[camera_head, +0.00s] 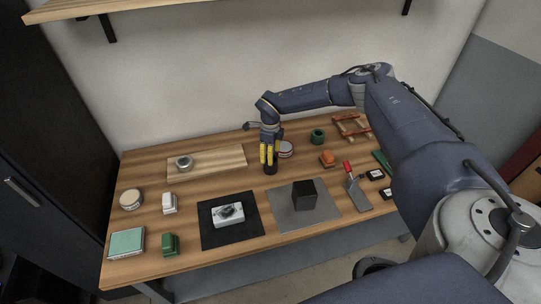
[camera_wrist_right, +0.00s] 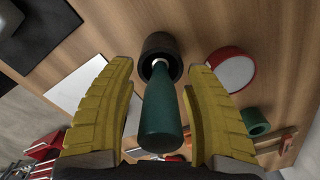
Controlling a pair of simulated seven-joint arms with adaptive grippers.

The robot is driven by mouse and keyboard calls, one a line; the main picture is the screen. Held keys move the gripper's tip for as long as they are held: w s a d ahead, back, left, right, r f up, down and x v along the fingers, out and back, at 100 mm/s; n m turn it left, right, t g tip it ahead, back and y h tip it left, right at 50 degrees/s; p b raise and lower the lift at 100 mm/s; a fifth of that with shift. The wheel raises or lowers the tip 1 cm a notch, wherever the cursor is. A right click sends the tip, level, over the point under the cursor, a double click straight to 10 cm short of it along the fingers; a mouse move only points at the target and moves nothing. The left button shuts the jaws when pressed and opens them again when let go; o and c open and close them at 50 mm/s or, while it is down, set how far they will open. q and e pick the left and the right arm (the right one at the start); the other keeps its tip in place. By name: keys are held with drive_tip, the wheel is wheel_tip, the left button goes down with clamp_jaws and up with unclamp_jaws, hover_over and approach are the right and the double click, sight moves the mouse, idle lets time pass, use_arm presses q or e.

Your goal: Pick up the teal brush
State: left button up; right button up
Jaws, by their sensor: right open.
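The teal brush (camera_wrist_right: 161,115) shows in the right wrist view, its handle pointing toward the camera and its far end inside a dark round cup (camera_wrist_right: 161,55). In the head view the dark cup (camera_head: 270,169) stands on the table just below my right gripper (camera_head: 267,158), and the brush is mostly hidden by the fingers. My right gripper is open, its yellow fingers on both sides of the teal handle with gaps visible. The brush's bristles are hidden in the cup. My left gripper is not in view.
A red-rimmed round container (camera_head: 286,149) stands close right of the cup, with a green ring (camera_head: 317,136) beyond. A black cube (camera_head: 304,195) stands on a grey mat in front. A wooden board (camera_head: 215,160) lies left. A shelf (camera_head: 150,8) hangs above.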

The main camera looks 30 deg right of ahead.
drive_tip(key=shift+f, duration=0.7)
drive_tip(key=shift+c, duration=0.3)
clamp_jaws()
